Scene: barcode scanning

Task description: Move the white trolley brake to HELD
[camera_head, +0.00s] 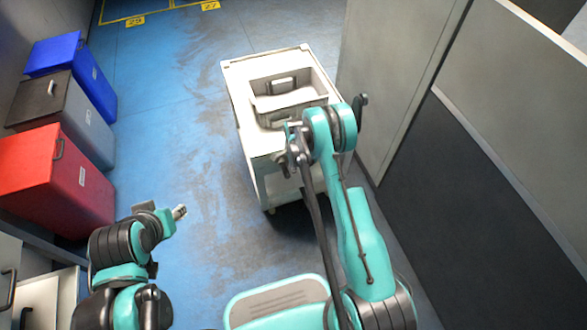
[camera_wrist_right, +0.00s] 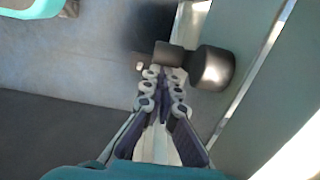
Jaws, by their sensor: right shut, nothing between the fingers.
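The white trolley (camera_head: 262,165) stands on the blue floor near the middle of the head view, with a grey open tray on top. My right gripper (camera_head: 291,143) is over the trolley's front right part, partly hidden by its own arm. In the right wrist view its fingers (camera_wrist_right: 163,78) are shut together with nothing between them. A black round-ended knob (camera_wrist_right: 212,68), seemingly the brake handle, sits just beyond and right of the fingertips; I cannot tell if they touch. No HELD mark is readable. My left gripper (camera_head: 180,212) is left of the trolley, too small to judge.
Red (camera_head: 60,180), grey (camera_head: 85,120) and blue (camera_head: 75,68) bins line the left side. A grey wall panel (camera_head: 392,80) stands close on the trolley's right, with a dark panel (camera_head: 470,200) nearer. Blue floor is free between bins and trolley.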

